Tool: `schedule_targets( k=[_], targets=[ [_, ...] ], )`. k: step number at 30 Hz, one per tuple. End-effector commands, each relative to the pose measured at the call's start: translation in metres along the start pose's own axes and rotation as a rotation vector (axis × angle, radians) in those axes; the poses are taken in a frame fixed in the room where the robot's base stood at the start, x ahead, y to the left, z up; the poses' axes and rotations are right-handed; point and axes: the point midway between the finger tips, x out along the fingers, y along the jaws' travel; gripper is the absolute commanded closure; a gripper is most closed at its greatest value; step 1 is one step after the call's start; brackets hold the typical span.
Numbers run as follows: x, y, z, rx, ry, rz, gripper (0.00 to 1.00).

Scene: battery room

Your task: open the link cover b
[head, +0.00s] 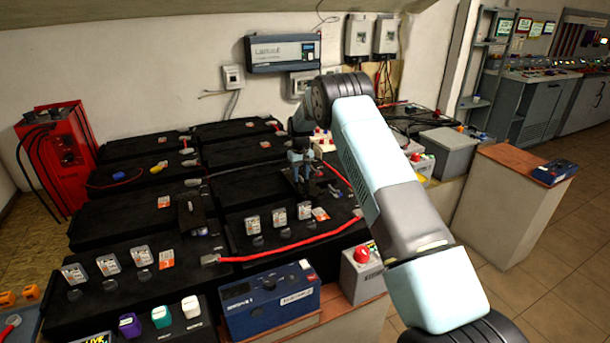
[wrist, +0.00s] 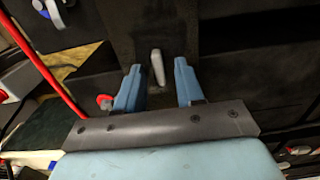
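A dark, flat cover (wrist: 150,28) with a small pale grey handle (wrist: 157,62) lies under my gripper in the wrist view. I cannot read a letter on it. My gripper (wrist: 158,76) is open, its two blue fingers on either side of the handle with a gap on each side. In the head view my gripper (head: 303,168) is over the right-hand black batteries and hides most of what is below it. A similar dark cover with a grey handle (head: 190,208) shows between the batteries to the left, apart from my gripper.
A red cable (head: 285,245) runs across the front of the batteries, and a red cable (wrist: 45,68) crosses the left of the wrist view. A blue box (head: 268,300) and a box with a red button (head: 362,254) stand in front. A red cabinet (head: 58,150) stands at left.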

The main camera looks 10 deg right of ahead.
Motion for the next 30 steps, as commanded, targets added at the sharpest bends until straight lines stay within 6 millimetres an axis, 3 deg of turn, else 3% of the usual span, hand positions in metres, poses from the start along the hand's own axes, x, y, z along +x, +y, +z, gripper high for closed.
schedule_targets(
  k=[8,21,30],
  targets=[
    [-0.021,0.0,-0.001,0.0,0.003,0.0,0.63],
    [-0.105,0.001,-0.004,0.0,0.002,0.0,0.63],
    [-0.134,0.001,-0.004,-0.001,-0.001,0.0,0.63]
  ],
)
